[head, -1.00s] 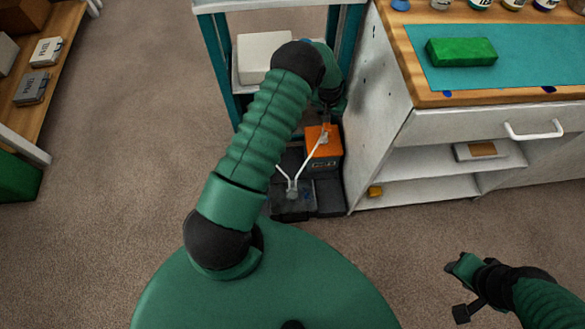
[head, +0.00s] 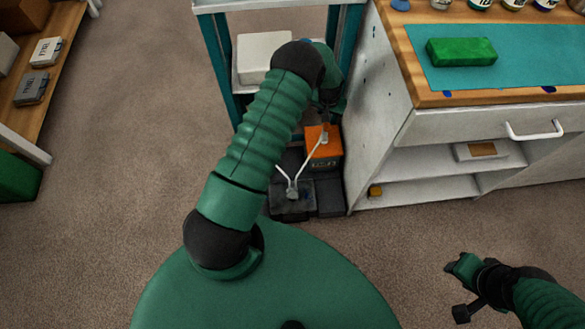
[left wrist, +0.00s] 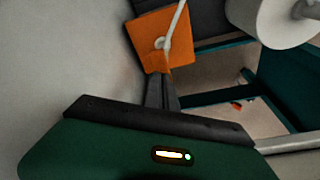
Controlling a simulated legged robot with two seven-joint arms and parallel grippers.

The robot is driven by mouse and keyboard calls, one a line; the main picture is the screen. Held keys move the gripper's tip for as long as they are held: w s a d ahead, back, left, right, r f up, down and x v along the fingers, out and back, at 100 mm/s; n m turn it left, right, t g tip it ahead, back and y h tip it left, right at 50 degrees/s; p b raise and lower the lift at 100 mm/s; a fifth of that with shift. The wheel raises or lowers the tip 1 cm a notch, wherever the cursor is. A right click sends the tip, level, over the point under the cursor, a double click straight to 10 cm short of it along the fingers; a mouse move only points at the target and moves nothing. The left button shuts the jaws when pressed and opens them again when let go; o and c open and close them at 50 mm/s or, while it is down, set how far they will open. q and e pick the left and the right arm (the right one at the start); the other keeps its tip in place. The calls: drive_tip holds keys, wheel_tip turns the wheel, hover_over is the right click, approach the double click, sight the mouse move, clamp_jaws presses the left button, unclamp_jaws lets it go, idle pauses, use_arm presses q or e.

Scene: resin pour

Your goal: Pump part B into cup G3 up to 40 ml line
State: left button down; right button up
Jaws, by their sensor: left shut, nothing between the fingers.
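An orange container (head: 330,158) with a pump and white spout stands on the floor between the teal cart and the white cabinet. Its label is too small to read. A dark container (head: 293,207) with a white spout stands just in front of it. My left gripper (head: 326,118) is shut and empty, pointing down above the orange container's pump, partly hidden by my wrist. In the left wrist view its closed fingertips (left wrist: 162,82) overlap the near edge of the orange top (left wrist: 165,30); contact is unclear. My right gripper (head: 462,287) is open and empty over the floor. I cannot identify cup G3.
The white cabinet (head: 385,155) stands close on the right of my left gripper. The teal cart (head: 222,70) is behind and left, with a white box (head: 264,52) on its shelf. A green block (head: 461,52) lies on the teal mat (head: 535,68).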

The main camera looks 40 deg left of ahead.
use_arm(q)
drive_tip(key=shift+f+b, duration=1.2)
drive_tip(key=shift+f, duration=0.65)
drive_tip(key=shift+r+p, duration=1.1)
drive_tip(key=shift+r, duration=0.25)
drive_tip(key=shift+f+b, duration=0.35)
drive_tip(key=shift+f, duration=0.2)
drive_tip(key=shift+r+p, duration=0.5)
drive_tip(key=shift+r, duration=0.2)
wheel_tip(320, 180, up, 6)
drive_tip(key=p, duration=0.5)
